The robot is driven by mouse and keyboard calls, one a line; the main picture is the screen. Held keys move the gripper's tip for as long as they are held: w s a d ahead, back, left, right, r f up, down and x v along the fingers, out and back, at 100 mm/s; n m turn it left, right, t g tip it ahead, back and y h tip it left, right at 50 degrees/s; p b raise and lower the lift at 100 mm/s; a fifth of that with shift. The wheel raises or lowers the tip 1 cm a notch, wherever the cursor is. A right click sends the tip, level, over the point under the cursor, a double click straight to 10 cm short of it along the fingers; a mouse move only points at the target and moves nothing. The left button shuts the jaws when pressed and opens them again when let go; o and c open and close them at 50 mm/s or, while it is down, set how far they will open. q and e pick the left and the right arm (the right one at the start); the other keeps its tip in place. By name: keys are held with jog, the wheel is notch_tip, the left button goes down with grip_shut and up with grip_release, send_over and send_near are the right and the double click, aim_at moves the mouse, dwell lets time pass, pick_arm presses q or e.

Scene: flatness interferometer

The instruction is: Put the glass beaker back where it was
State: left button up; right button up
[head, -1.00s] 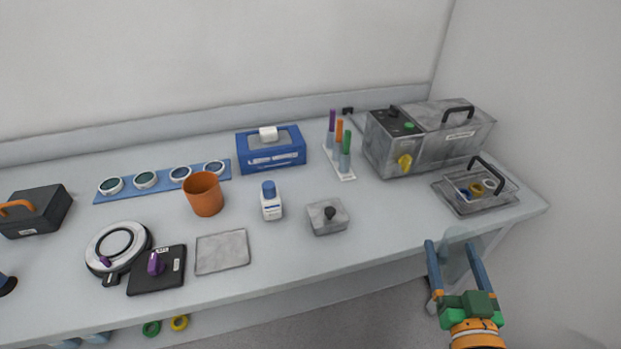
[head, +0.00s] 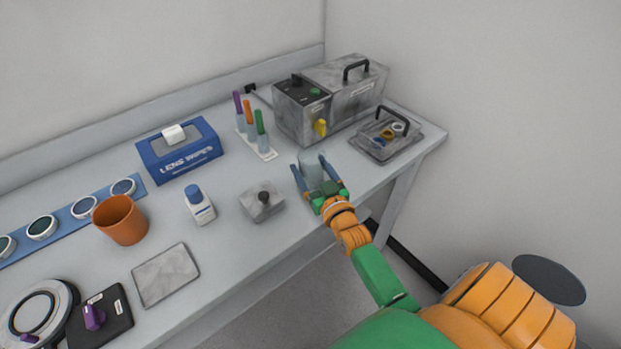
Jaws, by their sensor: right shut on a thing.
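The glass beaker (head: 313,168) is a clear, bluish cup. My right gripper (head: 317,176) is shut on it, with one blue finger on each side. The beaker is over the front right part of the bench, in front of the grey machine. I cannot tell whether its base touches the bench top, as the gripper hides its lower part. My left gripper is not in view.
The grey machine (head: 345,92) stands behind the beaker. A clear tray with a black handle (head: 372,149) is to its right, a grey block with a knob (head: 262,203) to its left. A white rack (head: 262,150) holds coloured tubes. The bench (head: 232,252) is bare at front.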

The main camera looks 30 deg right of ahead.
jog(key=shift+f, duration=1.2)
jog(key=shift+f, duration=0.1)
jog(key=o, duration=1.3)
jog(key=shift+s, duration=0.1)
jog(key=shift+r, duration=0.25)
jog(key=s, duration=0.4)
jog(key=s+a, duration=0.1)
jog(key=s, duration=0.3)
jog(key=s+a, duration=0.1)
jog(key=s, duration=0.2)
jog(key=shift+s+a+f, duration=0.1)
jog(key=shift+s+f, duration=0.05)
jog(key=shift+s, duration=0.25)
